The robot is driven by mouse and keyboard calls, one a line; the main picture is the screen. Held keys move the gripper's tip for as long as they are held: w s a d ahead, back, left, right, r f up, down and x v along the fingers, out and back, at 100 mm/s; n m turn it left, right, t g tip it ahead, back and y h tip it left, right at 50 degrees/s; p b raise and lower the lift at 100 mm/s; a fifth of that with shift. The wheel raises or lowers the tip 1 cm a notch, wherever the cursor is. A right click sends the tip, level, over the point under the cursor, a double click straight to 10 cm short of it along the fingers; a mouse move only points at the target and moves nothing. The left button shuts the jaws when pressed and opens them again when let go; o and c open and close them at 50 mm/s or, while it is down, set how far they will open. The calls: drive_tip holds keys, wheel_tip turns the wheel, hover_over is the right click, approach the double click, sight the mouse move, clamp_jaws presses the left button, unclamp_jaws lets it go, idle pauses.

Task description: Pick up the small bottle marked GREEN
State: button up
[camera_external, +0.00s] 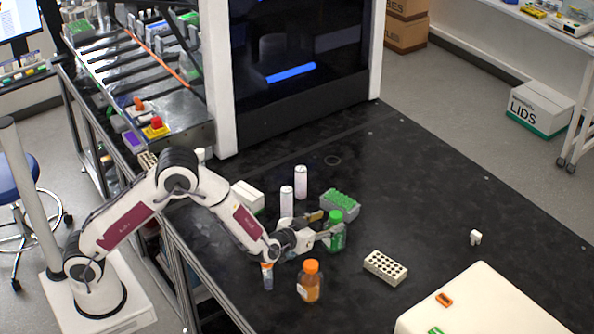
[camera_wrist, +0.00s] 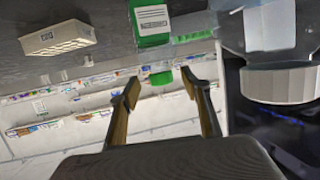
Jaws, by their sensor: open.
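The small green bottle (camera_external: 337,238) with a green cap stands on the black bench. In the wrist view its green band and white label (camera_wrist: 152,22) show at the top, with the lettering too small to read. Its green cap (camera_wrist: 161,78) appears between my fingertips in that view. My gripper (camera_external: 321,226) is open beside the bottle, on its left in the external view. In the wrist view the two fingers (camera_wrist: 160,84) are spread, with a gap on each side of the cap. I cannot tell how deep the bottle sits between them.
An orange-capped amber bottle (camera_external: 309,284) stands in front. Two white bottles (camera_external: 301,182) and a green-topped rack (camera_external: 341,203) stand behind. A large white cap (camera_wrist: 282,84) is close on the right in the wrist view. A white perforated rack (camera_external: 385,267) lies right; bench beyond is mostly clear.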

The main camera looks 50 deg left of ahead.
sight(331, 220)
drive_tip(key=shift+x, duration=2.4)
drive_tip(key=shift+r, duration=0.1)
clamp_jaws()
